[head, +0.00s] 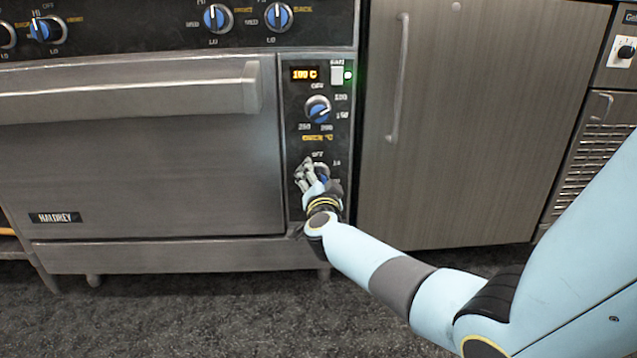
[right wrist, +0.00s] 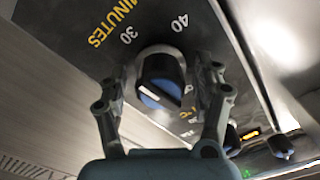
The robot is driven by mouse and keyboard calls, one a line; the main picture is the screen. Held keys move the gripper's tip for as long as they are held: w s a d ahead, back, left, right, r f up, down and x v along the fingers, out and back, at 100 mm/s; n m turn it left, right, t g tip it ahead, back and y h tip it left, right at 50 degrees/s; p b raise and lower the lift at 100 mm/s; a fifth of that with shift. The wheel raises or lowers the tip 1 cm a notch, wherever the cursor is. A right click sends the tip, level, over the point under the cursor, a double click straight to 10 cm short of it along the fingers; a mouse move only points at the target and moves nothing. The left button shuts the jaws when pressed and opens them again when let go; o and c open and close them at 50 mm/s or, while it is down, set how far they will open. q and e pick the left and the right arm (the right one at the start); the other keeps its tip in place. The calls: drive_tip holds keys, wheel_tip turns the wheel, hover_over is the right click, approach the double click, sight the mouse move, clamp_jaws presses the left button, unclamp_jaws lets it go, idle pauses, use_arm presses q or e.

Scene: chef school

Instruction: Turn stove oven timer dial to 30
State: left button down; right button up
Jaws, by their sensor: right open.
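The timer dial (right wrist: 160,80) is a black knob with a blue face and a white pointer line. It sits on the dark oven panel (head: 295,130), below the temperature dial (head: 318,108). In the right wrist view, "30", "40" and "MINUTES" are printed beside it. Its white line is turned away from the "30". My right gripper (head: 312,172) is at the dial and hides most of it in the head view. In the right wrist view, the right gripper (right wrist: 166,86) is open, one finger on each side of the dial. I cannot tell if the fingers touch it. My left gripper is not in view.
The oven door (head: 140,150) with its bar handle (head: 130,92) is shut, left of the panel. A lit display (head: 304,74) and a green light (head: 348,75) are above. Stove knobs (head: 217,18) line the top. A grey cabinet door (head: 470,120) stands to the right.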

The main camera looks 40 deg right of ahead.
drive_tip(key=c, duration=1.2)
drive_tip(key=shift+m, duration=0.7)
drive_tip(key=o, duration=1.2)
drive_tip(key=v, duration=1.2)
